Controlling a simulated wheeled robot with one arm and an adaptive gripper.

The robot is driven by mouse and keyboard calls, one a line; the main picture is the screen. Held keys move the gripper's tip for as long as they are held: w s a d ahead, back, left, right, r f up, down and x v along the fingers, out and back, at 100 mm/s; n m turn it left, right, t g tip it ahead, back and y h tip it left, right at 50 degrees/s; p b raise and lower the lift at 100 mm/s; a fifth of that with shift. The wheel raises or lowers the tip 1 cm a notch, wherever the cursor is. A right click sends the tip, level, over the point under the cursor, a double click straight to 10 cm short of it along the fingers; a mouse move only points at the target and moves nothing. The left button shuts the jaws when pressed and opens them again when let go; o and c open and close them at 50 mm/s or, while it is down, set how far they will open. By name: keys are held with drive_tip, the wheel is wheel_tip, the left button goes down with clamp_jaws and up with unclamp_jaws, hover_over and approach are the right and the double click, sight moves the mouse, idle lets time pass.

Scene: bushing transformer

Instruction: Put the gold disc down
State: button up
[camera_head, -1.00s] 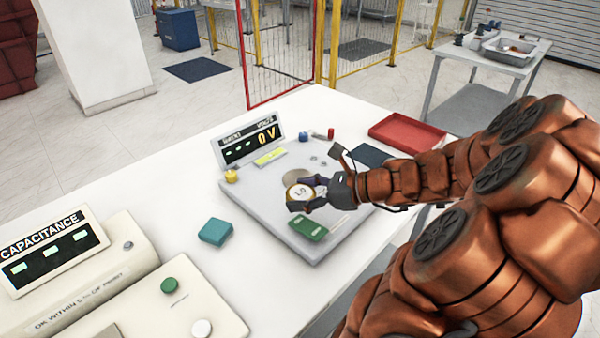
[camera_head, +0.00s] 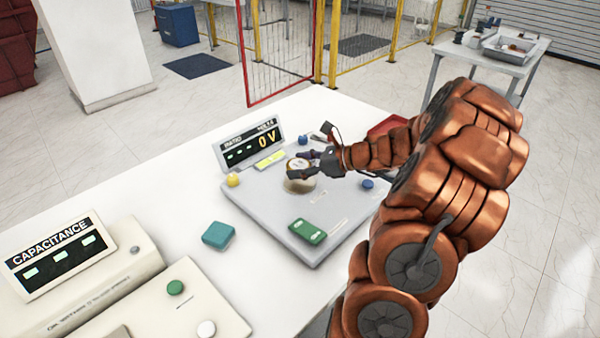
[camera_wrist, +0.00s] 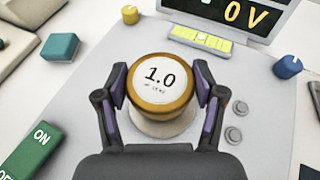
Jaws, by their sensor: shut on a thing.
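The gold disc (camera_wrist: 159,104) has a white top face marked "1.0" in the wrist view. My gripper (camera_wrist: 162,97) is shut on it, with one finger on each side. In the head view the gold disc (camera_head: 299,164) shows in my gripper (camera_head: 305,170) over the grey panel of the voltage unit. Just under the disc is a round pale pad (camera_head: 299,186), mostly hidden by the disc in the wrist view. I cannot tell whether the disc touches it.
The grey panel (camera_head: 262,211) carries a green ON switch (camera_head: 307,232), a yellow knob (camera_head: 233,180), blue knobs and a display (camera_head: 250,143) reading 0 V. A teal block (camera_head: 218,235) lies left of it. A capacitance unit (camera_head: 55,260) stands at the lower left.

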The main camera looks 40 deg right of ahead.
sight(300, 182)
drive_tip(key=shift+f+p, duration=0.55)
drive_tip(key=shift+f, duration=1.15)
drive_tip(key=shift+f, duration=0.15)
drive_tip(key=o, duration=1.4)
